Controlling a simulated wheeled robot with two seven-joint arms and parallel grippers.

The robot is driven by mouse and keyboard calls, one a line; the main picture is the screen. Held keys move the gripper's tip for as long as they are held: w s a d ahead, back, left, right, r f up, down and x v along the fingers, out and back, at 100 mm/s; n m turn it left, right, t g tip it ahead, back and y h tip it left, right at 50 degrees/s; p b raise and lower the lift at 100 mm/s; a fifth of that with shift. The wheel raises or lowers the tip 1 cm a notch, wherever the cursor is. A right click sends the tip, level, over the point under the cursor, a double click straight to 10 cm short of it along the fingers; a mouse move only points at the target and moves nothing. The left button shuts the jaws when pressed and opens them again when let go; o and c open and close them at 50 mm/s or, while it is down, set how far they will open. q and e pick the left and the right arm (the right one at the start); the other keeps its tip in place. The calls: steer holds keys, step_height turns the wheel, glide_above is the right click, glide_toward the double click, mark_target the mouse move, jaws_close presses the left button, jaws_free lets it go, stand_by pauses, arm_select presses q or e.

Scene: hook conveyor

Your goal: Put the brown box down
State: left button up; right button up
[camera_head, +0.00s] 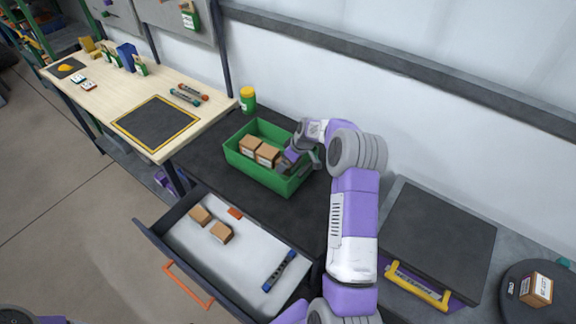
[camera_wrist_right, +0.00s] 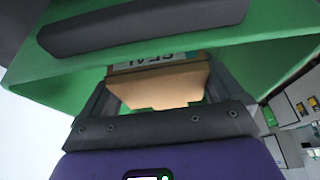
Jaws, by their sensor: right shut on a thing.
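A brown box (camera_wrist_right: 158,85) with a printed white label sits between the fingers of my right gripper (camera_wrist_right: 165,105) in the right wrist view. The gripper is shut on it. In the head view my right gripper (camera_head: 288,160) reaches down into the right part of the green bin (camera_head: 245,172). It largely hides the held box there; I cannot tell whether the box touches the bin floor. Two other brown boxes (camera_head: 249,146) (camera_head: 267,155) stand side by side in the bin, left of the gripper. My left gripper is not in view.
An open drawer (camera_head: 190,255) in front holds two small brown boxes (camera_head: 200,215) (camera_head: 221,232) and a dark blue tool (camera_head: 279,271). A yellow-green jar (camera_head: 247,99) stands behind the bin. Another brown box (camera_head: 536,290) is on a round dark stand at far right.

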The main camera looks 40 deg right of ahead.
step_height(320, 180, down, 3)
steer(key=shift+s+r, duration=0.1)
steer(key=shift+r, duration=0.1)
steer(key=shift+f, duration=0.3)
steer(key=shift+f, duration=0.15)
steer(key=o, duration=0.7)
